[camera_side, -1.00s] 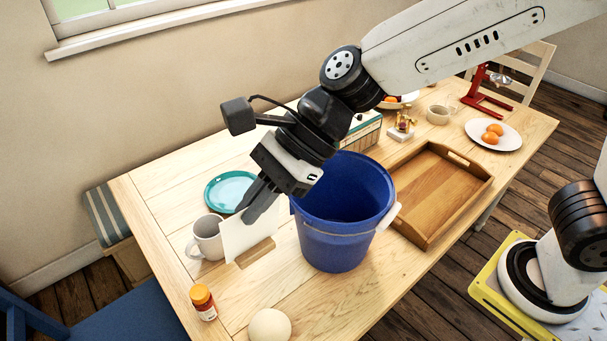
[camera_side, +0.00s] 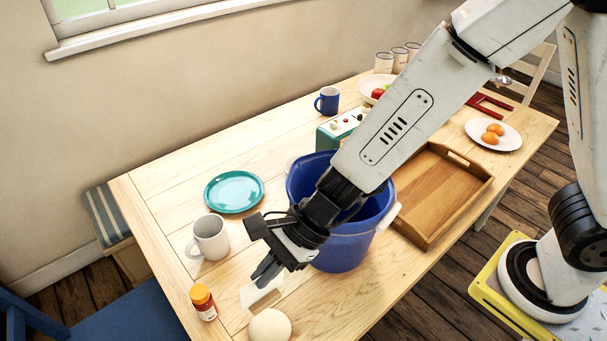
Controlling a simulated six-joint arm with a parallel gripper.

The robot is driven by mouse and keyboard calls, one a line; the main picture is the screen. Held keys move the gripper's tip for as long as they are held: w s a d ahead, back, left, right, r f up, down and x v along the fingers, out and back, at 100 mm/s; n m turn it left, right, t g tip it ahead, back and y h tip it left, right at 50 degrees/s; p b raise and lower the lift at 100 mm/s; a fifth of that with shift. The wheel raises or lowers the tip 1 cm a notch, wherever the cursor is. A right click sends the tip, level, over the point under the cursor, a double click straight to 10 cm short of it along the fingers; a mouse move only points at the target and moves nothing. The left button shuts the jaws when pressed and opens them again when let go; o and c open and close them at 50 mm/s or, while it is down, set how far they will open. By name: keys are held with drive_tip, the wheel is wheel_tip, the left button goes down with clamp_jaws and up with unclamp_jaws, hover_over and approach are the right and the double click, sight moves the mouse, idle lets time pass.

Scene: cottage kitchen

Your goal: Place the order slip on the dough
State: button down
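The order slip (camera_side: 257,294), a small pale sheet, hangs from my gripper (camera_side: 266,277), whose fingers are closed on its upper part. The dough (camera_side: 270,326), a round cream ball, sits on the table at the bottom edge of the picture. My gripper is just above and behind the dough. The slip's lower edge is close to the top of the dough; I cannot tell whether they touch.
A blue bucket (camera_side: 345,246) stands behind my gripper, under my arm. A pill bottle (camera_side: 203,302) and a white mug (camera_side: 209,238) stand to the left. A teal plate (camera_side: 234,191), a wooden tray (camera_side: 440,190) and a plate of oranges (camera_side: 480,136) lie farther back.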

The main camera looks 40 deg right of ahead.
drive_tip(key=shift+f, duration=0.45)
hover_over(262, 309)
drive_tip(key=d, duration=0.2)
drive_tip(key=shift+s+a+f, duration=0.1)
drive_tip(key=shift+f, duration=1)
drive_tip(key=shift+a+f, duration=0.1)
drive_tip(key=shift+f, duration=1)
drive_tip(key=shift+f, duration=1.75)
drive_tip(key=shift+f, duration=0.1)
drive_tip(key=c, duration=0.8)
unclamp_jaws()
